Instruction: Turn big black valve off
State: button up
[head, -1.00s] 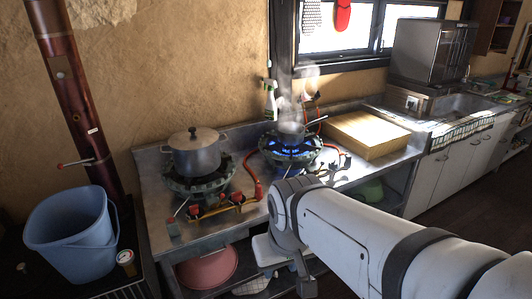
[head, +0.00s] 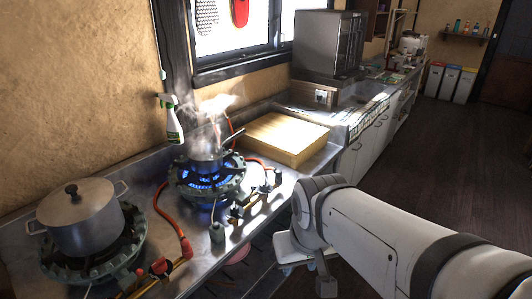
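The right gas burner (head: 208,182) burns with blue flames under a small steaming saucepan (head: 206,158). Along its front run several dark valve parts: one block-like dark knob (head: 217,233) at the near left, and smaller ones farther right, such as a dark knob (head: 278,176). I cannot tell for sure which is the big black valve. My arm reaches in from the lower right, apart from and to the right of the burner. Its wrist hangs down below the counter's front edge. The gripper fingers cannot be made out.
A lidded pot (head: 82,222) stands on the left burner (head: 92,262). A red hose (head: 172,222) runs between the burners. A wooden box (head: 277,139) sits right of the lit burner, and a spray bottle (head: 173,120) behind it. Floor (head: 440,170) at right is open.

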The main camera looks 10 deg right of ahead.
aim_at(264, 186)
jog(key=z, duration=0.45)
jog(key=i, duration=1.05)
